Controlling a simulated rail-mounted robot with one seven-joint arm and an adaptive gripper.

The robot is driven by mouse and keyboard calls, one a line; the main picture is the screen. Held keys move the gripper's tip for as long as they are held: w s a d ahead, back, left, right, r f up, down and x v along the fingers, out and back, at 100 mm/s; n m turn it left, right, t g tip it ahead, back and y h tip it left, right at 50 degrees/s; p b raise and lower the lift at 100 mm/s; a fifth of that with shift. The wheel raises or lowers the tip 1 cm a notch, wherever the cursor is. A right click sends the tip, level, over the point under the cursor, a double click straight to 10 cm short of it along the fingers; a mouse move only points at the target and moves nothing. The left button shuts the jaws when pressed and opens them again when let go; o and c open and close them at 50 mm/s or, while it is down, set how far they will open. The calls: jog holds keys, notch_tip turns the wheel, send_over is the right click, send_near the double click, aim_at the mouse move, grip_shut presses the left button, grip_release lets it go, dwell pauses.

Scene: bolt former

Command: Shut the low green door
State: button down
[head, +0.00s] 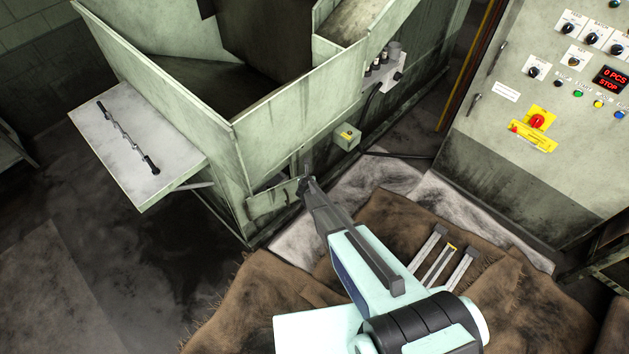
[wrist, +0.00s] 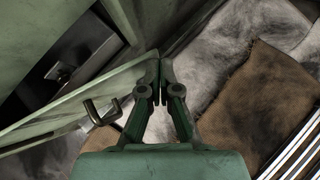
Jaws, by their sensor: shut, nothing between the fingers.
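The low green door (head: 272,203) is a small panel at the foot of the green machine, near its front corner. It stands ajar, with a dark opening behind it. In the wrist view the door (wrist: 75,99) runs slantwise from lower left to the middle, with a bent metal handle (wrist: 103,113) on its outer face. My gripper (head: 304,184) is shut and empty at the door's right end. In the wrist view its fingertips (wrist: 157,85) are at that end; I cannot tell whether they touch it.
A grey metal block (wrist: 60,73) shows inside the opening. A small box with a yellow button (head: 347,137) sits on the machine above my gripper. A side table (head: 135,140) juts out left. A control cabinet (head: 530,110) stands right. Brown mats (head: 400,225) cover the floor.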

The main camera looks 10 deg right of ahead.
jog(key=w+a+p, duration=0.2)
jog(key=w+p, duration=0.1)
jog(key=w, duration=0.3)
jog(key=shift+p, duration=0.3)
